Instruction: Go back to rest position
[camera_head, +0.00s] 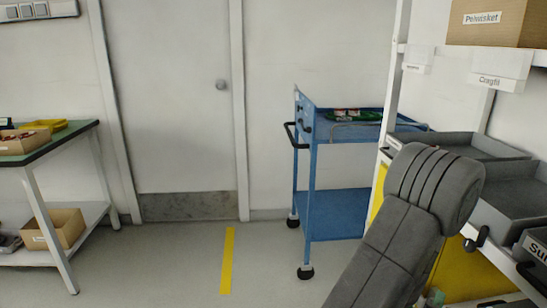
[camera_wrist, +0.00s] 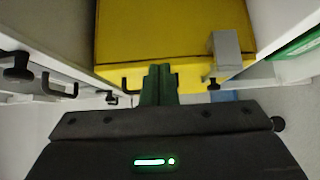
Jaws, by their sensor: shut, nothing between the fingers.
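My gripper (camera_wrist: 158,72) shows in the wrist view as dark green fingers held together, shut and empty. It points toward a yellow panel or box (camera_wrist: 175,32) that fills the top middle of that view; I cannot tell whether they touch. In the head view my arm rises at the lower right in front of the shelf rack, and the gripper itself is hidden there.
A white shelf rack (camera_head: 394,65) with grey trays (camera_head: 515,188) stands close at the right. A blue trolley (camera_head: 335,207) is at the centre back. A green-topped workbench (camera_head: 60,140) is at the left. The floor between, with a yellow stripe (camera_head: 227,260), is clear.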

